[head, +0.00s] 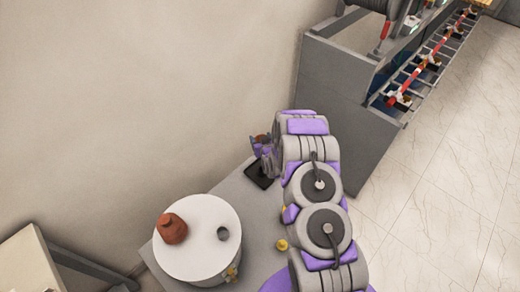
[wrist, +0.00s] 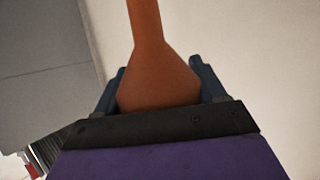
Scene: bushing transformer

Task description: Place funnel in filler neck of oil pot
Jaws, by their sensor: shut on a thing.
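The funnel (wrist: 155,75) is orange-brown, with a wide body and a narrow stem pointing up in the wrist view. My gripper (wrist: 160,95) is shut on its wide part, one dark finger on each side. In the head view my gripper (head: 258,147) is beyond the white oil pot, up and to the right, with a small brown bit of the funnel (head: 262,138) showing. The pot (head: 196,257) is a round drum on a grey table. Its top has a round grey opening (head: 223,233), apparently the filler neck. The funnel is apart from it.
A brown jug-like object (head: 172,229) stands on the pot's top, left of the opening. A black flat object (head: 259,174) lies at the grey table's (head: 232,190) far end. A grey cabinet (head: 335,100) stands beyond. Tiled floor is clear at right.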

